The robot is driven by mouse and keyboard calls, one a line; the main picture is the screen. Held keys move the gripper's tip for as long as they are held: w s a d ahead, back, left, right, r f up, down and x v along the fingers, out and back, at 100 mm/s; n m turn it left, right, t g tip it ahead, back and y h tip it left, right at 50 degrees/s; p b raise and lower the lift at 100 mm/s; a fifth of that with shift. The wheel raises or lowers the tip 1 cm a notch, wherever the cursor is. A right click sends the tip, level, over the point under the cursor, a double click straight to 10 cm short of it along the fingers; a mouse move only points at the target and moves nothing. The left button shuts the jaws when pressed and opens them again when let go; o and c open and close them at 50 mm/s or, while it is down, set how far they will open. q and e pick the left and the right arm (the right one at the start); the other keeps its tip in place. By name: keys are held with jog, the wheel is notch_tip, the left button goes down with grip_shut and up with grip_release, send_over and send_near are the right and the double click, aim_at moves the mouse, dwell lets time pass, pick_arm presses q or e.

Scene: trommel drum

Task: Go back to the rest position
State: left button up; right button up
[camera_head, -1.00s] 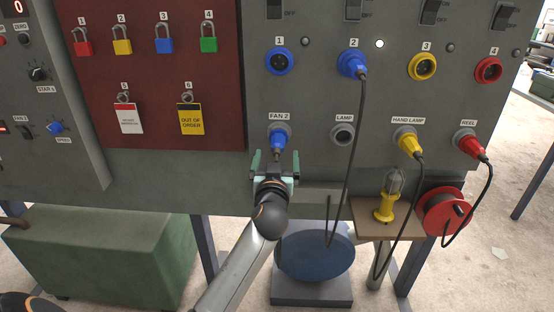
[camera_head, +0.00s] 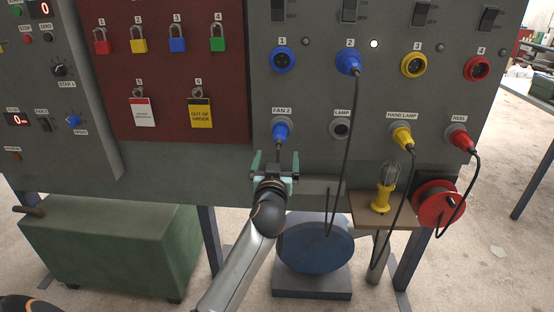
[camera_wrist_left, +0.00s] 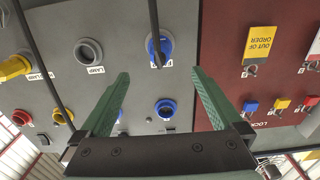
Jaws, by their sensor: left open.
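My left gripper (camera_head: 274,164) is open and empty, with green fingers, in front of the grey panel just below the blue FAN 2 plug (camera_head: 281,132). The plug sits in its socket with a dark cable hanging toward the gripper. In the left wrist view, the two fingers (camera_wrist_left: 160,95) are spread wide and the FAN 2 plug (camera_wrist_left: 159,48) shows beyond them, apart from both. My right gripper is not in view.
A green box (camera_head: 115,245) stands at the lower left. A blue disc (camera_head: 315,248) on a base is below the gripper. A shelf (camera_head: 400,220) holds a yellow hand lamp (camera_head: 383,195). Cables from the blue plug 2 (camera_head: 349,62) and yellow plug (camera_head: 401,137) hang at the right.

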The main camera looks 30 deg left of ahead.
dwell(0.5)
pick_arm(q)
jog(key=s+d+f+m+g+h+p, duration=0.1)
jog(key=s+d+f+m+h+p, duration=0.25)
jog(key=s+d+f, duration=0.35)
jog(key=s+d+f+m+g+h+p, duration=0.25)
jog(key=s+d+f+h+p, duration=0.2)
jog(key=f, duration=0.55)
jog(key=s+d+f+m+g+h+p, duration=0.1)
jog(key=s+d+f+p, duration=0.1)
jog(key=s, duration=0.7)
jog(key=s+d+f+m+g+h+p, duration=0.1)
jog(key=s+d+f+g+h, duration=0.1)
jog(key=s+d+f, duration=0.2)
jog(key=s+d, duration=0.3)
jog(key=s, duration=0.2)
jog(key=shift+s+f+p, duration=0.2)
jog(key=shift+s+p, duration=0.2)
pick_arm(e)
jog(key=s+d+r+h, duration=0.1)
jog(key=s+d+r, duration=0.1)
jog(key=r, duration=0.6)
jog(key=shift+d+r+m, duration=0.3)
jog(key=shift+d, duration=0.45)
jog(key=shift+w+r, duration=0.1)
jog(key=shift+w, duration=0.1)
